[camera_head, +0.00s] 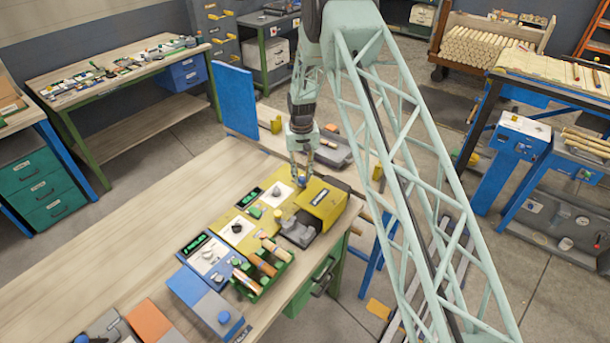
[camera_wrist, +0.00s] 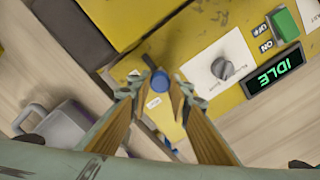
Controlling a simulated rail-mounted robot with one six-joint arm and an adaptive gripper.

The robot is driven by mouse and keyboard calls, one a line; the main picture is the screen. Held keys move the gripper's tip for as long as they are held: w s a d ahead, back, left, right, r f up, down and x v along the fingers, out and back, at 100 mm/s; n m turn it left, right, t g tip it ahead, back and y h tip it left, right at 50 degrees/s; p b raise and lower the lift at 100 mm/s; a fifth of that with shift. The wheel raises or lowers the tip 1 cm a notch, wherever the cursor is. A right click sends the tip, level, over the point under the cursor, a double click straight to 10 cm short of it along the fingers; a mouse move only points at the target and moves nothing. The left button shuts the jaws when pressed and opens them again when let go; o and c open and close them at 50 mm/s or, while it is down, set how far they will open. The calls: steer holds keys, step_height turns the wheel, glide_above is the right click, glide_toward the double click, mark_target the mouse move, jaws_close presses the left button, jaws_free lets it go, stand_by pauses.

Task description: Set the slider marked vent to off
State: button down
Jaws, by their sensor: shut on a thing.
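My gripper (camera_head: 302,178) reaches down over the yellow control panel on the bench. In the wrist view my gripper (camera_wrist: 159,86) is shut on a round blue knob (camera_wrist: 160,81), with one finger on each side of it. The knob sits at a dark slot in the yellow panel (camera_wrist: 210,113). A small white label (camera_wrist: 153,102) lies beside the knob; its print is too small to read. In the head view the blue knob (camera_head: 303,181) is partly hidden by my fingers.
A raised yellow box (camera_head: 322,203) stands close by. A green tray (camera_head: 247,291) holds wooden cylinders. The bench's left side is clear.

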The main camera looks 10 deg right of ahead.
mark_target(302, 178)
steer(key=c, duration=2.4)
jaws_free()
steer(key=shift+r, duration=0.15)
step_height(302, 178, up, 12)
